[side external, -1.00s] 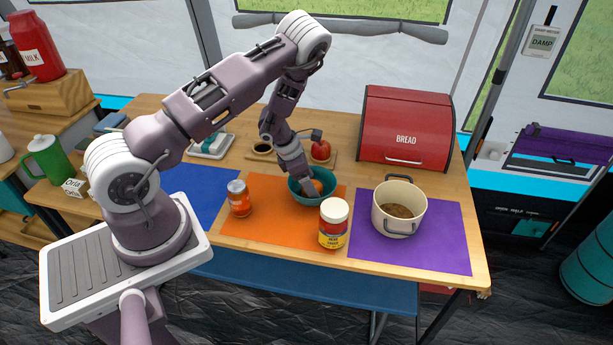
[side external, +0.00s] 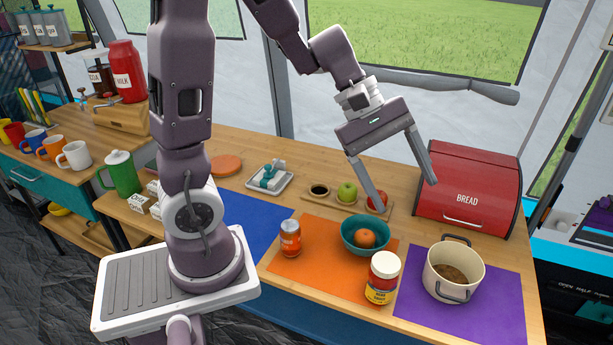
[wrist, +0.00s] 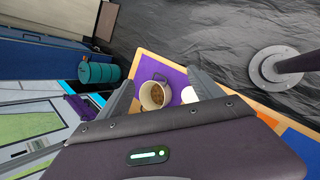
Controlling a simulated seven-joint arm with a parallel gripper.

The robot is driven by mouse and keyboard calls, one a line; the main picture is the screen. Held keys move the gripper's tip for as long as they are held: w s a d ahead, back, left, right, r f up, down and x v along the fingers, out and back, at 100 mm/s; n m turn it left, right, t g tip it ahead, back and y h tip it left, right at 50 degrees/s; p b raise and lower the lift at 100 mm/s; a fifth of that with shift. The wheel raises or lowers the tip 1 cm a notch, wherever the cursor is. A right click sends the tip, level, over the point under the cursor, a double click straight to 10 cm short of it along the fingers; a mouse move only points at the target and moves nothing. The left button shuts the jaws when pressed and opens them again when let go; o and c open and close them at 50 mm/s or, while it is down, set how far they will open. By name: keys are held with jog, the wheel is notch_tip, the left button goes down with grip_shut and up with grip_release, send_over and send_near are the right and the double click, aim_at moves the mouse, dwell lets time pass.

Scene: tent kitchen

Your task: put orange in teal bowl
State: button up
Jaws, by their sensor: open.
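The orange (side external: 365,238) lies inside the teal bowl (side external: 348,228), which stands upright on the orange mat (side external: 318,270). My gripper (side external: 408,192) is open and empty, raised above the table behind and to the right of the bowl. Its two fingers are spread wide, and neither touches the orange or the bowl. In the wrist view my open fingers frame the pot on the purple mat; the bowl and orange are not visible there.
A red bread box (side external: 468,190) stands at the back right.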

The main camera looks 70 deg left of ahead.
jog(key=s+d+r+m+y, duration=0.1)
jog(key=s+d+r+m, duration=0.25)
jog(key=s+m, duration=0.3)
jog(key=s+a+r+m+t+y, duration=0.1)
jog(key=s+a+m+y, duration=0.3)
jog(key=s+m, duration=0.5)
jog(key=shift+s+a+r+t+y, duration=0.4)
jog(key=shift+s+y, duration=0.3)
jog(key=shift+s, duration=0.25)
